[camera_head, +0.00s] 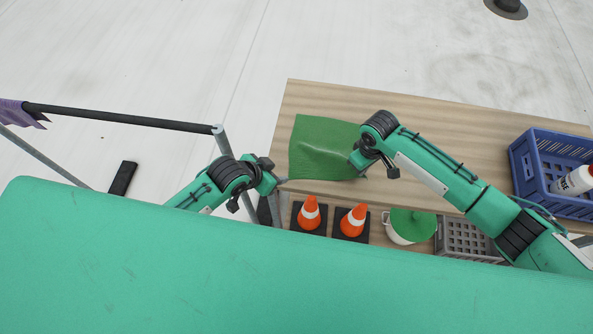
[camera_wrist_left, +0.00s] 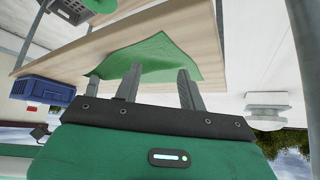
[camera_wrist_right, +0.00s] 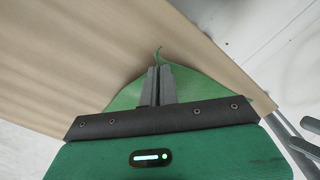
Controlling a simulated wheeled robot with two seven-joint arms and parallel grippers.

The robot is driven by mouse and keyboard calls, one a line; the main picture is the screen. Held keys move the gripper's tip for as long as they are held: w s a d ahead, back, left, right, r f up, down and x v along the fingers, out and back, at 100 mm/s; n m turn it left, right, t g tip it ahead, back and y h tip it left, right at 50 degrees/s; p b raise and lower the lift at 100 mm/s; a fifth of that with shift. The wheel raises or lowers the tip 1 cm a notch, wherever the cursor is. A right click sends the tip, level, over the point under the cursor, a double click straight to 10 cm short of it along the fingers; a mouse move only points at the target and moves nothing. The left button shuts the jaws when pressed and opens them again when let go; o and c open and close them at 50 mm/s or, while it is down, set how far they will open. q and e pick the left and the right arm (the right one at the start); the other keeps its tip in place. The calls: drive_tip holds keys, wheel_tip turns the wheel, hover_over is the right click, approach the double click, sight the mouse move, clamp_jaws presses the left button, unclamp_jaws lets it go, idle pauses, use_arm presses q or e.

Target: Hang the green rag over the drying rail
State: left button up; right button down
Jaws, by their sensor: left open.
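The green rag (camera_head: 322,148) lies spread on the left part of the wooden table top. My right gripper (camera_head: 357,170) is at the rag's right edge. In the right wrist view its fingers (camera_wrist_right: 160,84) are shut on the rag (camera_wrist_right: 195,90), and a small fold sticks out past the tips. My left gripper (camera_head: 282,181) is open just off the rag's near left corner. In the left wrist view the rag (camera_wrist_left: 155,55) shows beyond and between its parted fingers (camera_wrist_left: 157,82). The drying rail (camera_head: 120,117), a dark bar on grey posts, stands at the left, bare along most of its length.
A purple cloth (camera_head: 18,113) hangs at the rail's left end. A blue crate (camera_head: 528,172) with a white bottle (camera_head: 572,181) is at the right.

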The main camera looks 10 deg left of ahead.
sight(297, 171)
use_arm(q)
drive_tip(key=shift+x, duration=4.8)
drive_tip(key=shift+w, duration=0.1)
drive_tip(key=shift+f, duration=0.1)
clamp_jaws()
drive_tip(key=shift+r, duration=2.6)
